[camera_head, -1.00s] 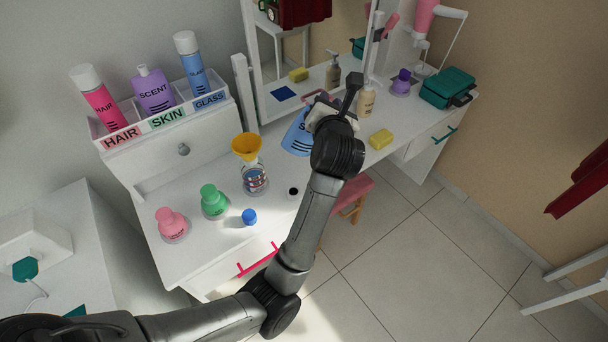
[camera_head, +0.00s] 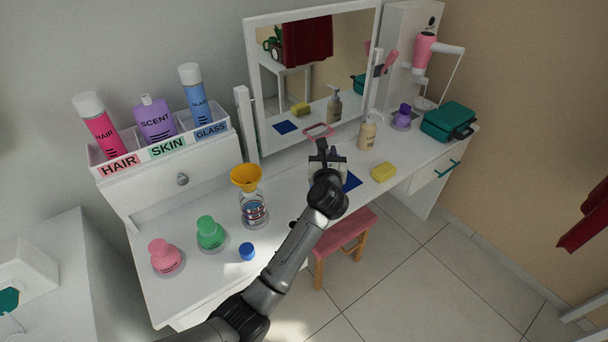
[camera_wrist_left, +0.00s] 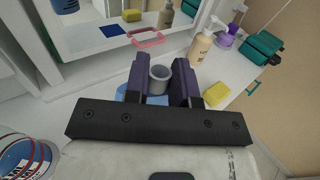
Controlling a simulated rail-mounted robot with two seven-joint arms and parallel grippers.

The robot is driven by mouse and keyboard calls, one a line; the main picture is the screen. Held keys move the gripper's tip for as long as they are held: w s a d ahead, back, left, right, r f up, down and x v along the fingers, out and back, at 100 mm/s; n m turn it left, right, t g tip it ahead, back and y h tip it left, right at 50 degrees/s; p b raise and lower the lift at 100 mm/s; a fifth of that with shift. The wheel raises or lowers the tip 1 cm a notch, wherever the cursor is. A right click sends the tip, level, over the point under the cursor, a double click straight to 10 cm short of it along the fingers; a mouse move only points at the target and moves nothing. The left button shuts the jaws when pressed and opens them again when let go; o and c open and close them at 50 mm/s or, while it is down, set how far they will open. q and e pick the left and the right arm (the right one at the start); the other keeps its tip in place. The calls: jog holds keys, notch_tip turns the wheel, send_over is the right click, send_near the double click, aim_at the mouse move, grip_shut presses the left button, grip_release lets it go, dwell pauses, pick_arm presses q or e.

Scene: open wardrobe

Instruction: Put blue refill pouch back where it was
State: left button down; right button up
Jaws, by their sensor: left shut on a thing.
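My left gripper (camera_head: 325,158) is over the middle of the white dressing table, in front of the mirror. In the left wrist view its dark fingers (camera_wrist_left: 162,85) are shut on the grey spout (camera_wrist_left: 160,76) of the blue refill pouch (camera_wrist_left: 127,92). Only a little blue of the pouch shows beside and below the fingers; in the head view the gripper hides it. I cannot tell whether its bottom touches the table. A dark blue square (camera_head: 351,181) lies flat on the table just right of the gripper. My right gripper is not in view.
A clear bottle with a yellow funnel (camera_head: 247,177) stands left of the gripper. A pump bottle (camera_head: 369,131) and yellow sponge (camera_head: 383,172) are to the right. The mirror (camera_head: 320,70) rises behind. A labelled rack (camera_head: 160,145) stands at back left, a pink stool (camera_head: 346,228) in front.

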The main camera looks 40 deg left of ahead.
pick_arm(q)
jog(key=a+f+b, duration=0.3)
jog(key=a+f, duration=0.5)
jog(key=shift+f+b, duration=0.25)
jog(key=shift+b, duration=0.15)
jog(key=shift+f, duration=0.15)
jog(key=c, duration=1)
grip_release()
jog(key=shift+o, duration=0.2)
